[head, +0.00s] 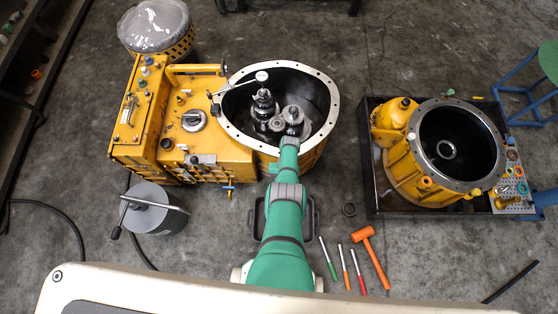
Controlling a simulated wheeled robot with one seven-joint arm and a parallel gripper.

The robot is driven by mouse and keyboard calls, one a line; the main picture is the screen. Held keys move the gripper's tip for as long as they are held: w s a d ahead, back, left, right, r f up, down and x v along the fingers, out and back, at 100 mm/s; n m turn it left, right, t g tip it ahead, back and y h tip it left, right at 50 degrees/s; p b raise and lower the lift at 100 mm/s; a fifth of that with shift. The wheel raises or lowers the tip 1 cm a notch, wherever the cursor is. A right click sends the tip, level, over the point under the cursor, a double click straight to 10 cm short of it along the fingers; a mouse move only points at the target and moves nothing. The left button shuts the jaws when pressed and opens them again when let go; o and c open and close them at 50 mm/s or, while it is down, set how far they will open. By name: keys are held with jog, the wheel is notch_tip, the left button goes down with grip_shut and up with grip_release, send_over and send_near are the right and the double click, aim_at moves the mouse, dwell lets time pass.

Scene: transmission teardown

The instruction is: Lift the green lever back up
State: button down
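The yellow transmission machine (212,152) stands at the left centre, with an open, white-rimmed housing on its right side. I cannot make out a clear green lever on it. A small green knob or cap (145,71) shows among the coloured controls on the machine's left panel. A silver lever (216,99) rises by the housing's left rim. My green arm reaches forward to the housing's front right. My gripper (292,115) seems to be over or inside the housing opening, seen from behind and above. Its fingers cannot be made out, nor whether it touches anything.
A second yellow housing (440,187) sits in a dark tray (372,205) at right. An orange hammer (370,258) and several hand tools lie on the floor. A grey canister (152,208) stands at lower left. A blue stool (530,95) is at far right.

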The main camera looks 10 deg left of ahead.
jog(key=shift+w+r, duration=0.1)
jog(key=shift+r, duration=0.05)
dwell(0.4)
jog(key=c, duration=1.5)
grip_release()
jog(key=shift+o, duration=0.2)
jog(key=v, duration=1)
jog(key=shift+w+r, duration=0.25)
jog(key=shift+w, duration=0.05)
jog(key=shift+a, duration=0.1)
